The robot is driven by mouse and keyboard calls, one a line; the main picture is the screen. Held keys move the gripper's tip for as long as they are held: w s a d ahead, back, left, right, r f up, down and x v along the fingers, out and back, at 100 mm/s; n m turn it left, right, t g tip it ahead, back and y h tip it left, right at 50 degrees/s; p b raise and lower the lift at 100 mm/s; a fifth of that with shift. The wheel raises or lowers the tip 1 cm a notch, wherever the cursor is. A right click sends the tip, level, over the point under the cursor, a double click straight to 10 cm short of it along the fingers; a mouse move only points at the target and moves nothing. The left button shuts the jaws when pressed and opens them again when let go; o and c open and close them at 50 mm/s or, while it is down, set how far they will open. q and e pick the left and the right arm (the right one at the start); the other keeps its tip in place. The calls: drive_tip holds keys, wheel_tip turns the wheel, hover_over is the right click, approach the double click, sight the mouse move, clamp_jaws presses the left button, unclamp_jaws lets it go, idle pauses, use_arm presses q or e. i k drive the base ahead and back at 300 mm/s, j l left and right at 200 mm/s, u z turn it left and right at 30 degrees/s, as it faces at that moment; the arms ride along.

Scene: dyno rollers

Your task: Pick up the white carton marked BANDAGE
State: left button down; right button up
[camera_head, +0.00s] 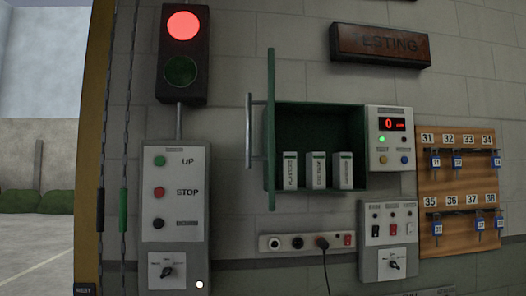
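Three white cartons stand upright side by side on the floor of an open green wall cabinet (320,115). Their labels run vertically and are small and blurred. The left carton (290,170) seems to read PLASTERS. The middle carton's (318,170) label I cannot read surely. The right carton (345,170) seems to read BANDAGE, but I cannot be certain. The cabinet's green door (271,130) stands swung open at the left, edge towards me, with a grey bar handle (249,125). Neither of my grippers is in view.
Left of the cabinet are a red-lit signal lamp (182,55) and an UP/STOP control box (174,200). Right are a red-display panel (391,138) and a key board (460,190). Below are a socket strip (307,242) with a plugged black cable and a switch box (389,238).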

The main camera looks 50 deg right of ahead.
sight(343, 179)
drive_tip(key=z, duration=1.25)
drive_tip(key=i+z, duration=0.35)
drive_tip(key=i+j+z, duration=0.15)
drive_tip(key=z, duration=0.2)
drive_tip(key=i+j, duration=0.15)
drive_tip(key=i, duration=0.15)
drive_tip(key=i+j, duration=0.15)
drive_tip(key=i, duration=0.2)
drive_tip(key=l, duration=0.7)
